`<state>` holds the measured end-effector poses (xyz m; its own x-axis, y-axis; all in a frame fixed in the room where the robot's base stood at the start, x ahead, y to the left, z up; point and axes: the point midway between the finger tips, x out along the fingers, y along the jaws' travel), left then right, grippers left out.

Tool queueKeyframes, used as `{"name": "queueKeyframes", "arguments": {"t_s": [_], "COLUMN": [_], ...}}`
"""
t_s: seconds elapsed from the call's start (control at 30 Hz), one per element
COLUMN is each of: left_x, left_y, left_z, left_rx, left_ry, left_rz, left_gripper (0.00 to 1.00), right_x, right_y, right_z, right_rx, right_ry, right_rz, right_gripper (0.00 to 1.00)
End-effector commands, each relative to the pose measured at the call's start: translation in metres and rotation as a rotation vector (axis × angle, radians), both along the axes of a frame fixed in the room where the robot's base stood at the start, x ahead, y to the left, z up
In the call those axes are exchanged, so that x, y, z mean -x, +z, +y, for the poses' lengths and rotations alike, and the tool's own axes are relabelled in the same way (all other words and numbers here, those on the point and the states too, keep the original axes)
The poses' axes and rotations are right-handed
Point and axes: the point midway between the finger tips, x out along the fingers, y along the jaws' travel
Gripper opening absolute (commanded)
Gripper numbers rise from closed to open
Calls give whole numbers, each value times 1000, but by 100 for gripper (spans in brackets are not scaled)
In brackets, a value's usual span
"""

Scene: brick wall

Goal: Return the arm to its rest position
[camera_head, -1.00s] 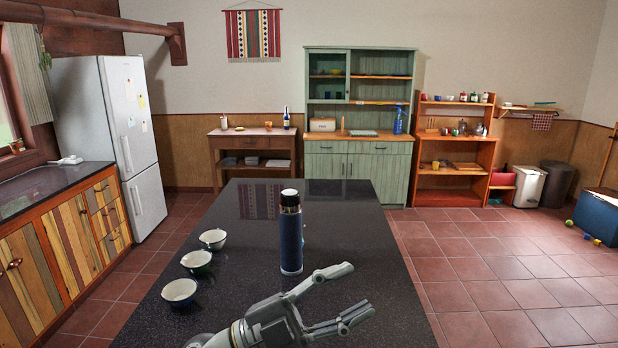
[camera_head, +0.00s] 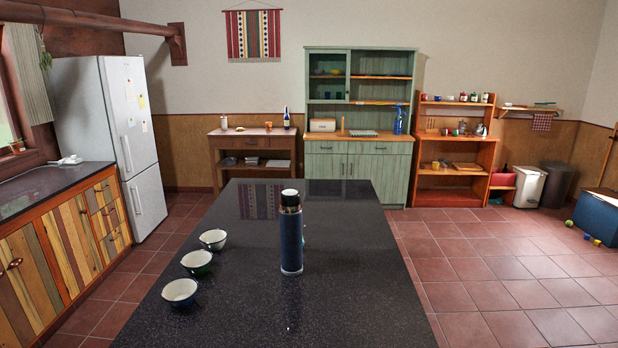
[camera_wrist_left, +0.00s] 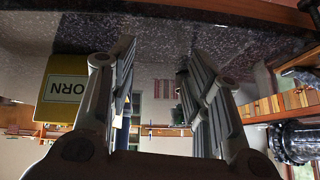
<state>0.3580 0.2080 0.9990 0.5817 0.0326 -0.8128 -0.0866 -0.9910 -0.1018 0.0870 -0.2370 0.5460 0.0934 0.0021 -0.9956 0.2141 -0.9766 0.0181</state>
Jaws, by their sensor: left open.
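My left gripper (camera_wrist_left: 158,58) shows in the left wrist view with its two fingers spread apart and nothing between them. Neither gripper nor any arm shows in the head view. The wrist view looks upside down, with the underside or surface of a dark speckled counter across its top. My right gripper is in neither view.
On the dark island counter (camera_head: 340,300) stand an upright dark blue bottle (camera_head: 291,238) and three bowls: a far bowl (camera_head: 213,239), a middle bowl (camera_head: 196,262) and a near bowl (camera_head: 180,292). The counter's right side is clear. A yellow labelled thing (camera_wrist_left: 68,90) is beside the left finger.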

Motion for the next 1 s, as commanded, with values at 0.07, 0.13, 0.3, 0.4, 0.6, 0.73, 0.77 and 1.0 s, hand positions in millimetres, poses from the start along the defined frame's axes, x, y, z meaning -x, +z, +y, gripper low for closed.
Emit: {"name": "queueKeyframes", "arguments": {"t_s": [0.07,0.13,0.3,0.4,0.6,0.73,0.77,1.0], "left_x": [31,57,85,80,74,76,78,110], "left_y": [-13,-21,-54,-83,-157,-221,-237,-361], "left_z": [0,-1,-3,-4,-6,-6,-6,-2], "left_rx": [10,17,29,28,27,26,25,21], "left_ry": [-12,-30,-61,-61,-63,-66,-67,-74], "left_rz": [109,199,327,335,360,381,387,432], "left_gripper": [45,45,45,45,45,45,45,45], "right_x": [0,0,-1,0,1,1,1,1], "right_y": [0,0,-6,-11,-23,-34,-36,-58], "right_z": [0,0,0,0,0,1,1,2], "right_rx": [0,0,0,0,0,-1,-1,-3], "right_ry": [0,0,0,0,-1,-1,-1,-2], "right_rz": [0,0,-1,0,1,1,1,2], "right_gripper": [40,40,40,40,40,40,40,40]}}
